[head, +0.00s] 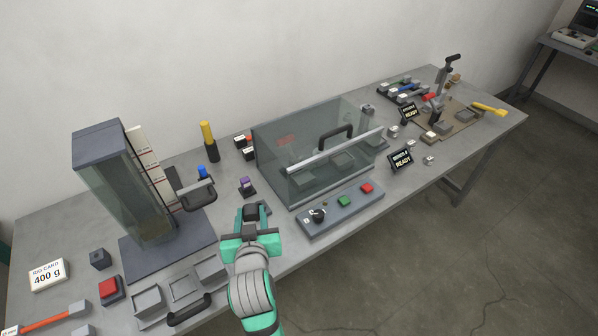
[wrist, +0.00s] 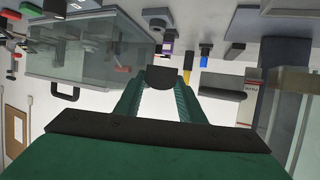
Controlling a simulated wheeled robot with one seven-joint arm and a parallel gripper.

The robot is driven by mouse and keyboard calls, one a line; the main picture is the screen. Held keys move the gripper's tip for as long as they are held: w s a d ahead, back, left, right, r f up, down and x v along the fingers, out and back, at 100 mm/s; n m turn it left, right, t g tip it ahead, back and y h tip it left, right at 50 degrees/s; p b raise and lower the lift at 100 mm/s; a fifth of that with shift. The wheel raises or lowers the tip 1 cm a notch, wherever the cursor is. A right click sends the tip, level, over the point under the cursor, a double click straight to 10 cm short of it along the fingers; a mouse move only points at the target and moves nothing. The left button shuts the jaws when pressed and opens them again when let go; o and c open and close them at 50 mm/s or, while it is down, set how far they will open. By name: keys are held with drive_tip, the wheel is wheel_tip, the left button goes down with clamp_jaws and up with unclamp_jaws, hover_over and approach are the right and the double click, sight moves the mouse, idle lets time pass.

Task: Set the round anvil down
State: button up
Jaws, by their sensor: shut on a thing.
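My gripper (head: 253,215) is above the table in the middle of the head view, left of the clear box's front corner. In the wrist view its two green fingers (wrist: 160,88) are closed on a small dark block with a rounded edge, which I take for the round anvil (wrist: 161,76). The anvil is held at the fingertips, and it also shows as a dark piece at the gripper's end in the head view (head: 251,209). The fingers hide part of it. I cannot tell how high it is above the table (head: 230,150).
A clear box (head: 345,160) with a handle stands right of my gripper, with a button panel (head: 340,209) before it. A tall clear column (head: 125,190) stands left. Grey open trays (head: 148,304) lie front left. A purple-topped piece (head: 246,186) stands just behind my gripper.

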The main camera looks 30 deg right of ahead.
drive_tip(key=w+a+f, duration=0.2)
drive_tip(key=w+f, duration=0.2)
drive_tip(key=w, duration=0.5)
hover_over(235, 215)
drive_tip(key=s, duration=0.1)
wheel_tip(235, 215, down, 4)
drive_tip(key=shift+s+d+f, duration=0.1)
drive_tip(key=shift+s+f, duration=0.05)
drive_tip(key=shift+f, duration=0.1)
drive_tip(key=shift+w+f, duration=0.5)
drive_tip(key=shift+f, duration=0.1)
drive_tip(key=shift+w+f, duration=0.1)
drive_tip(key=shift+f, duration=1.5)
drive_tip(key=shift+f, duration=0.1)
drive_tip(key=o, duration=0.9)
drive_tip(key=shift+o, duration=0.2)
